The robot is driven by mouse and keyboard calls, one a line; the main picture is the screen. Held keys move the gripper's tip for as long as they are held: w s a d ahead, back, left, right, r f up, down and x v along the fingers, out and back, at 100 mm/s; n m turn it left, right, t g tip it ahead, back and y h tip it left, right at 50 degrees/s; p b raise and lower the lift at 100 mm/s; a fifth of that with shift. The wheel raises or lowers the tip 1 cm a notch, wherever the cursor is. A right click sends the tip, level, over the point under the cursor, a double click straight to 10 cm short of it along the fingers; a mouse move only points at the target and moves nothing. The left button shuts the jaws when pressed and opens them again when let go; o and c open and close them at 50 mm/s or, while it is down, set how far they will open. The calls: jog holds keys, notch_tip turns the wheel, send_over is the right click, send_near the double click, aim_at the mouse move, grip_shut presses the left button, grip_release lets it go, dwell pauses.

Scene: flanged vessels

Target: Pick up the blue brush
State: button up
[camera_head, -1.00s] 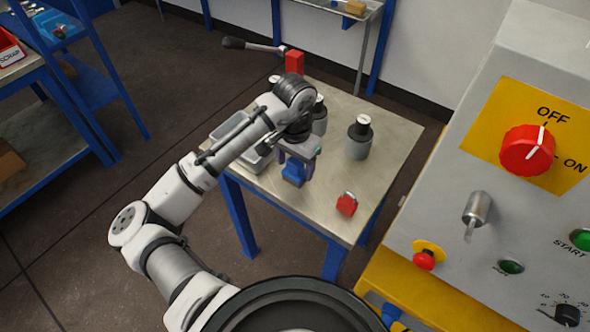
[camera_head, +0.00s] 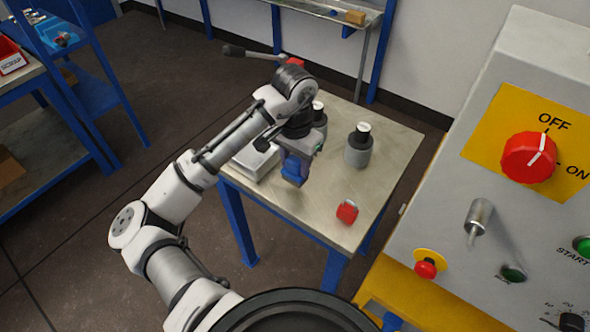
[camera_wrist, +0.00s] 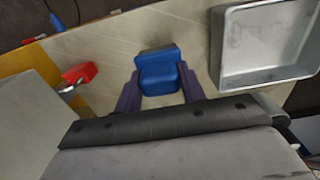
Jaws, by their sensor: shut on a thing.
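The blue brush (camera_head: 293,169) is a small blue block-like piece at the end of my gripper (camera_head: 297,160), above the metal-topped table (camera_head: 310,212). In the wrist view the blue brush (camera_wrist: 158,72) sits between the two purple fingers of my gripper (camera_wrist: 158,88), which are shut on its sides. Its lower part toward the palm is hidden by the gripper. I cannot tell exactly how high it is above the table.
A grey tray (camera_head: 257,160) lies left of my gripper, also at right in the wrist view (camera_wrist: 221,50). A red padlock (camera_head: 347,211) lies near the front right corner. Grey flanged vessels (camera_head: 358,149) stand behind. A control panel (camera_head: 480,190) stands at the right.

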aim_at(295, 159)
notch_tip(295, 159, up, 17)
jog(key=shift+f+b, duration=0.15)
jog(key=shift+b, duration=0.2)
jog(key=o, duration=0.4)
jog(key=shift+c, duration=1.4)
